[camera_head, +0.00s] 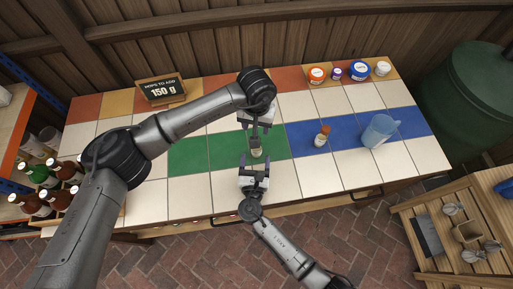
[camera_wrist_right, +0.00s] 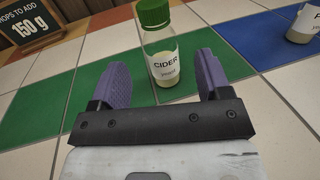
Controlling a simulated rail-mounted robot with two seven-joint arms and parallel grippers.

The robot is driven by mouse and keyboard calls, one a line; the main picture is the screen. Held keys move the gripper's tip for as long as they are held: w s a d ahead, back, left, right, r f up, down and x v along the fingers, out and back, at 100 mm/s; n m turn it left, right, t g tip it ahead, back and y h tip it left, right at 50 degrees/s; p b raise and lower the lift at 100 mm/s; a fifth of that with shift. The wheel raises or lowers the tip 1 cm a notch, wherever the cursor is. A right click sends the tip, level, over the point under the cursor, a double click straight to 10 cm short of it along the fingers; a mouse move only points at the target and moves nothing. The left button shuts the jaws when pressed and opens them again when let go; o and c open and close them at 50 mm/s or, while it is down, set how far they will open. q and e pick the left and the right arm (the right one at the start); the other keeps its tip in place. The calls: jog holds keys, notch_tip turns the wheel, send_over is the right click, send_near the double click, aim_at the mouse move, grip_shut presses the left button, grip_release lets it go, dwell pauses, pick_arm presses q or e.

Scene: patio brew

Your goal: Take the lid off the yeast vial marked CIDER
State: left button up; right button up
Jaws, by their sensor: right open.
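The yeast vial marked CIDER (camera_wrist_right: 165,62) stands upright on the green tiles, with pale yeast inside and its green lid (camera_wrist_right: 153,13) on. In the head view the vial (camera_head: 256,153) shows small between my two grippers. My right gripper (camera_head: 254,171) is open on the front side of it. In the right wrist view its purple fingers (camera_wrist_right: 162,78) are spread to either side of the vial's lower body, with gaps showing. My left gripper (camera_head: 256,134) points down just above the vial and hides its top in the head view. Whether its fingers are open or shut is unclear.
Another vial (camera_head: 322,136) with an orange-brown cap and a blue jug (camera_head: 379,131) stand on the blue tiles to the right. Several jars (camera_head: 317,74) line the back right. A sign (camera_head: 161,90) reads 150 g. Bottles (camera_head: 40,175) crowd the left. White tiles in front are clear.

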jog(key=w, duration=0.7)
jog(key=shift+w+d, duration=0.2)
jog(key=shift+d, duration=0.05)
grip_shut()
pick_arm(q)
jog(key=n, duration=0.2)
jog(key=shift+s+d+n, duration=0.1)
jog(key=shift+d+n, duration=0.05)
jog(key=shift+n, duration=0.25)
jog(key=shift+f+n, duration=0.2)
jog(key=shift+n, duration=0.5)
jog(key=shift+f, duration=3.85)
